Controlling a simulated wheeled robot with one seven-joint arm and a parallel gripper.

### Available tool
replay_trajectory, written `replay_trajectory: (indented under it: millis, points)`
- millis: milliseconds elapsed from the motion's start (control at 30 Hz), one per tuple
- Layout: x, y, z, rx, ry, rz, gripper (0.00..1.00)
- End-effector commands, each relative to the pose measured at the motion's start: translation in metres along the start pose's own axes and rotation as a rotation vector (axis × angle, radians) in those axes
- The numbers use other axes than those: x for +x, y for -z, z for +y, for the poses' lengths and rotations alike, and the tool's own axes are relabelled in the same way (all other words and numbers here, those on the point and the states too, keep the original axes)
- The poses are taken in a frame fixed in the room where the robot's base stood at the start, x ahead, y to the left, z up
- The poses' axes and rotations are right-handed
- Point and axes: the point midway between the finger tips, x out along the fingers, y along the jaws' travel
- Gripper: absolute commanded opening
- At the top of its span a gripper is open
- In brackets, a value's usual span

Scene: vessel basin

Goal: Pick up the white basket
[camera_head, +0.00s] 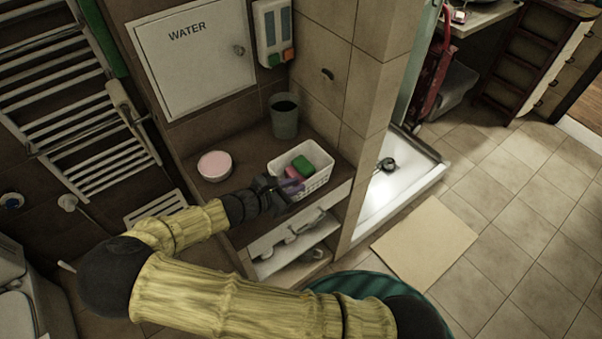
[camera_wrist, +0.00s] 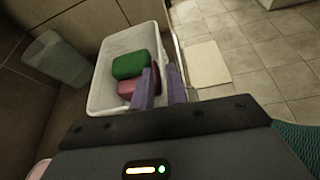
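The white basket (camera_head: 318,181) stands on the brown shelf by the wall, with a green block (camera_head: 303,165) and pink blocks inside. In the wrist view the basket (camera_wrist: 101,82) is seen from above, with the green block (camera_wrist: 130,65) and a pink one (camera_wrist: 127,88) in it. My gripper (camera_head: 292,186) is at the basket's near side. In the wrist view its two purple fingers (camera_wrist: 161,72) stand close together on either side of the basket's side wall, one inside and one outside. They look closed on the wall. The fingers hide part of the rim.
A pink-topped round bowl (camera_head: 215,165) and a grey-green cup (camera_head: 284,115) stand on the shelf near the basket. A tiled wall corner (camera_head: 375,120) rises right of it. A white shower tray (camera_head: 400,172) and beige mat (camera_head: 425,243) lie to the right.

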Motion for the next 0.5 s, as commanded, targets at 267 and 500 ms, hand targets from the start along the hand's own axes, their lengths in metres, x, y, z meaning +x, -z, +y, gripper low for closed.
replay_trajectory:
  millis: [267,500]
  points:
    - [0.035,-0.001,-0.001,0.000,0.003,-0.003,0.15]
    - [0.042,0.002,-0.001,0.001,0.000,0.000,0.15]
